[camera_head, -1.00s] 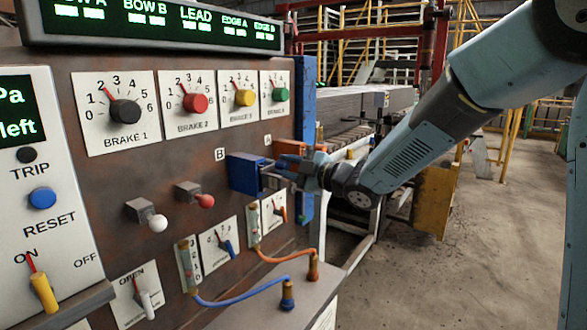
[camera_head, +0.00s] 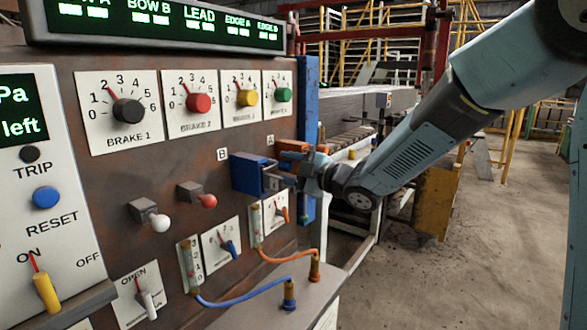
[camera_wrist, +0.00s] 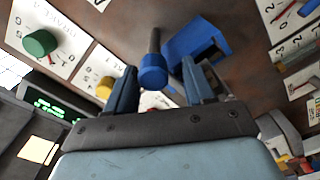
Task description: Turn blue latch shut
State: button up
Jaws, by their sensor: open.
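A blue box-shaped fitting marked B (camera_head: 247,173) sticks out from the rusty panel in the head view. In the wrist view the blue housing (camera_wrist: 190,40) is beyond my fingers, with a dark opening on one side. Beside it a blue-ended handle (camera_wrist: 153,70) on a dark rod stands out from the panel. My gripper (camera_wrist: 163,85) is open, with one finger on each side of the blue handle end in the picture. I cannot tell whether either finger touches it. In the head view my gripper (camera_head: 290,180) is just right of the blue fitting, and its fingertips are hard to make out.
An orange fitting (camera_head: 293,147) marked A sits close behind my gripper. Red (camera_head: 207,200) and white (camera_head: 160,222) knobs project to the left. Open floor lies to the right.

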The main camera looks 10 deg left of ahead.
jog(key=v, duration=1.4)
jog(key=shift+w+d, duration=0.2)
jog(key=shift+d, duration=0.05)
jog(key=shift+w+r, duration=0.1)
jog(key=d+r+m+t+h, duration=0.2)
jog(key=d+m+t+h, duration=0.4)
jog(key=d+m+h, duration=1.3)
jog(key=s+d+f+m+g+y, duration=0.1)
jog(key=s+d+f+m+g, duration=0.1)
jog(key=s, duration=0.8)
jog(key=s+d+f+m+g+y, duration=0.1)
jog(key=s+d+m+g, duration=0.3)
jog(key=s, duration=0.6)
jog(key=shift+d+f+g, duration=0.6)
jog(key=shift+d+f, duration=0.1)
jog(key=shift+d, duration=0.65)
jog(key=shift+s, duration=0.1)
